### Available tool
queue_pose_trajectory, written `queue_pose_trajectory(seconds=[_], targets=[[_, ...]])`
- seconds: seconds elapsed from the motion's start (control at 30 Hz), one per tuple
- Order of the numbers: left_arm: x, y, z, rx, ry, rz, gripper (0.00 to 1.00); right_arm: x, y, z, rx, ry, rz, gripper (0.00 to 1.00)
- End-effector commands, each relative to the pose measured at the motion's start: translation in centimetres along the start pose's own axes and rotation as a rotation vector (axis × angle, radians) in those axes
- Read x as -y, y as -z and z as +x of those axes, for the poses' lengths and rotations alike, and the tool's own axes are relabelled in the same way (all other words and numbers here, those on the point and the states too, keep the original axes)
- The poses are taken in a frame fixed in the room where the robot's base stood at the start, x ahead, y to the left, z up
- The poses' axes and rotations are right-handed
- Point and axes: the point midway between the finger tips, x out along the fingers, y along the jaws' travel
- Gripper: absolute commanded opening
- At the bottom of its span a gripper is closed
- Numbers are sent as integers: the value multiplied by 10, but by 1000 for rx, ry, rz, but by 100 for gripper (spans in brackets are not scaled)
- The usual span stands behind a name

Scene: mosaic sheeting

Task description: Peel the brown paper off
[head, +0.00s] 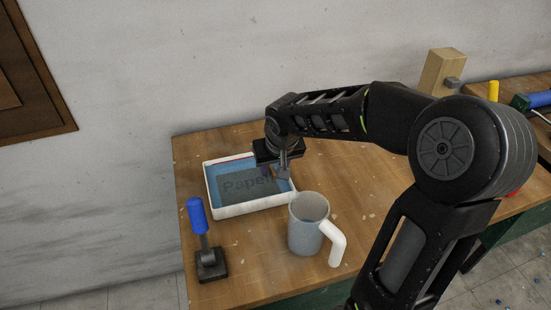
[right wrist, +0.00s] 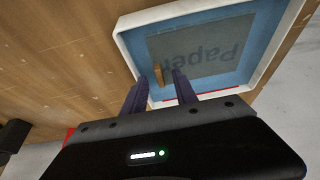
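A dark grey sheet marked "Paper" (head: 240,186) lies flat on a blue surface inside a shallow white tray (head: 232,211). It looks grey rather than brown. The sheet (right wrist: 205,50) also shows in the right wrist view, its lettering upside down. A small brown-orange tab (right wrist: 158,73) stands at the sheet's edge. My right gripper (head: 281,172) is over the tray's right part. In the right wrist view its fingers (right wrist: 161,78) are apart, one on each side of the tab, with visible gaps. My left gripper is not in view.
A grey mug (head: 306,228) with a white handle stands close in front of the tray. A blue-handled tool (head: 197,218) on a dark base stands at the front left. A wooden block (head: 440,72) is at the back right. Bare tabletop lies left of the tray.

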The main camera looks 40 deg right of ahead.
Motion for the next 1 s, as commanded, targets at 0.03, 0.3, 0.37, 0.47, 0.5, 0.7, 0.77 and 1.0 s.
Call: queue_pose_trajectory(seconds=[0.03,0.3,0.37,0.47,0.5,0.7,0.77,1.0], targets=[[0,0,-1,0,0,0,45,0,-1,5,3,-1,1,35],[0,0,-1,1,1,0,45,0,0,12,0,0,2,35],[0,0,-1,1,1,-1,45,0,0,12,0,0,2,35],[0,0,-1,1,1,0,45,0,0,12,0,0,1,31],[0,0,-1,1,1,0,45,0,0,12,0,0,1,28],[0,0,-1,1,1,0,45,0,0,12,0,0,1,12],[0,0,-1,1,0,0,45,0,0,12,0,0,1,7],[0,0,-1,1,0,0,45,0,0,12,0,0,1,0]])
